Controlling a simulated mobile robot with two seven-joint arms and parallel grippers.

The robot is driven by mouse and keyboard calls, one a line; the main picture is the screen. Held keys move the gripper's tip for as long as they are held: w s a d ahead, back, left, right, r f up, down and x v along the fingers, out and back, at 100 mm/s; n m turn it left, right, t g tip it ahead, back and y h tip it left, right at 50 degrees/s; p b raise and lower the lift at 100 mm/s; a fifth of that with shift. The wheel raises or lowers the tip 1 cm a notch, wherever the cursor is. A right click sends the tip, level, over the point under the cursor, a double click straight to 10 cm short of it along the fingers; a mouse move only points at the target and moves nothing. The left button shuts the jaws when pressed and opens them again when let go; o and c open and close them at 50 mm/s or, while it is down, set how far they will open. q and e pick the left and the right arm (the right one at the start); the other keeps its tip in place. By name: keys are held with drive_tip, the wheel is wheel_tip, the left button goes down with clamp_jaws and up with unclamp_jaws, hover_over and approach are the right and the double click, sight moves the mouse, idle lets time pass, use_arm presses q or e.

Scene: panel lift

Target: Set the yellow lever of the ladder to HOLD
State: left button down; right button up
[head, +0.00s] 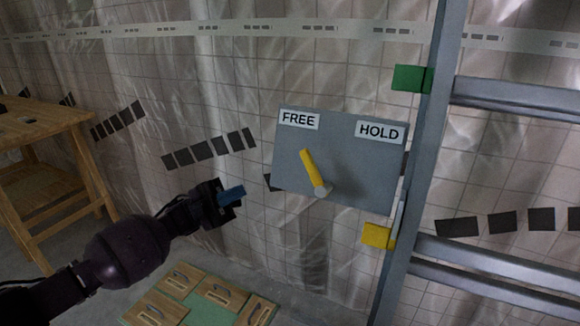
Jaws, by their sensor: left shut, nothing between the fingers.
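The yellow lever (312,170) sits on a grey plate (290,158) fixed beside the ladder (418,150). Its pivot is at the lower middle of the plate, and the lever tilts up and to the left, toward the FREE label (299,119). The HOLD label (379,131) is at the plate's upper right. My left gripper (232,195) is to the left of the plate and a little lower than the lever, apart from both. Its blue fingers are shut with nothing between them. My right gripper is not in view.
A green block (411,78) and a yellow block (377,235) stick out from the ladder's left rail. A wooden table (45,140) stands at the left. Wooden panels with handles (218,292) lie low at the bottom. Space between my left gripper and the plate looks clear.

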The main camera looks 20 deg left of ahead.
sight(303, 162)
use_arm(q)
drive_tip(key=shift+d, duration=0.1)
drive_tip(key=x, duration=1.3)
drive_tip(key=shift+w+r, duration=0.1)
drive_tip(key=shift+d+r, duration=0.25)
drive_tip(key=shift+d, duration=0.05)
